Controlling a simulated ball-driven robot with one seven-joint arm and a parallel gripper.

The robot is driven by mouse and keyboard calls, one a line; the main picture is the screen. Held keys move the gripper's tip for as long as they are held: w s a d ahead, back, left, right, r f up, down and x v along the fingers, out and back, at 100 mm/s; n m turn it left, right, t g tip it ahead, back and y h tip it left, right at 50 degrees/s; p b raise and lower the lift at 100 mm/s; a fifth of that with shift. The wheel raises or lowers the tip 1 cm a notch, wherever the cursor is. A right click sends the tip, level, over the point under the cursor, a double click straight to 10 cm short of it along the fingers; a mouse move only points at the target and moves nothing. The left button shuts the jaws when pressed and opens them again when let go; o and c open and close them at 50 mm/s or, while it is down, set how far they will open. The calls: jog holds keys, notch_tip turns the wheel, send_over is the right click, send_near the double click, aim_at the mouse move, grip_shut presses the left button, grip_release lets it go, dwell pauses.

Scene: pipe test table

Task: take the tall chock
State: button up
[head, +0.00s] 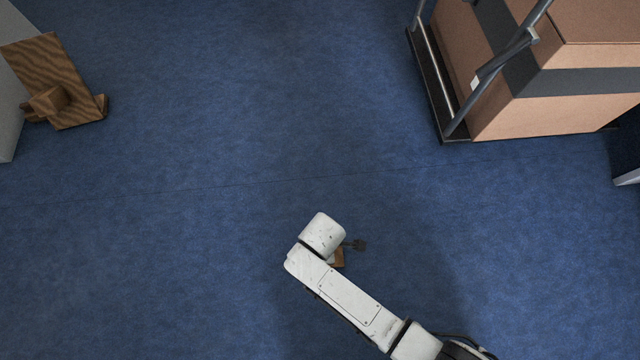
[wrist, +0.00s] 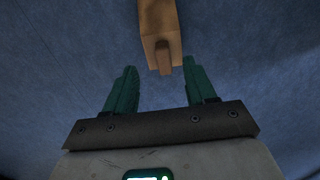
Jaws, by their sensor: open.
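A wooden chock (wrist: 160,22) lies ahead of my gripper (wrist: 159,66) in the wrist view, with a narrower part pointing toward me. This narrow part reaches between the two green fingertips, with a gap on each side. My gripper is open and holds nothing. In the head view a small piece of the wooden chock (head: 339,257) shows beside my arm's end; the arm hides the rest. I cannot tell its height from these views.
A wooden board with a block (head: 50,75) leans by a pale wall at the far left. A cart (head: 432,85) carrying a large cardboard box (head: 560,80) stands at the upper right. The blue floor (head: 200,150) between is clear.

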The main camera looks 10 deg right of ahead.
notch_tip(320, 180, down, 5)
jog(key=shift+r+b, duration=0.2)
jog(key=shift+b, duration=0.9)
jog(key=f+b, duration=0.2)
jog(key=f, duration=0.1)
jog(key=f+b, duration=0.2)
jog(key=shift+s+a, duration=0.1)
jog(key=shift+a, duration=0.25)
grip_shut()
